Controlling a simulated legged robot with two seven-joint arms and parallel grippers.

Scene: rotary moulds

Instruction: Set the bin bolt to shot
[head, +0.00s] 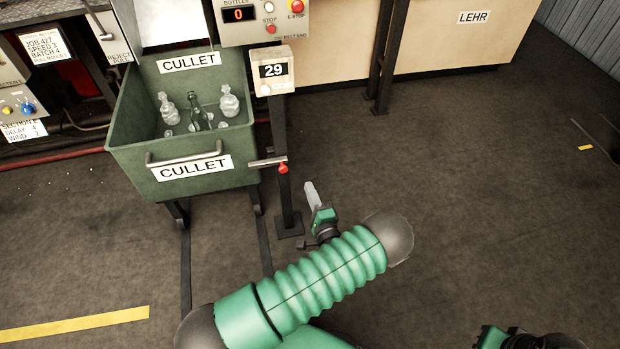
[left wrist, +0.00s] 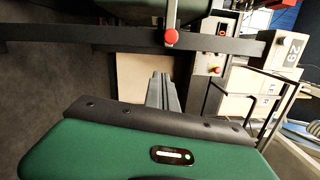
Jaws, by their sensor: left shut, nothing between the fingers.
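The bin bolt (head: 266,162) is a pale metal bar at the right side of the green cullet bin (head: 125,158), reaching across to the dark post. Its red knob (head: 283,168) hangs at the bar's right end, in front of the post. In the left wrist view the red knob (left wrist: 171,37) is above the fingertips. My left gripper (head: 309,186) is shut and empty, to the right of and a little below the knob, apart from it. Its fingers (left wrist: 162,85) are together in the wrist view. My right gripper (head: 492,337) is only partly in view at the bottom edge, its fingers hidden.
The dark post (head: 287,205) carries a box marked 29 (head: 273,72). A control panel (head: 262,24) with a red E-stop is above the bin. Bottles (head: 200,115) lie in the bin.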

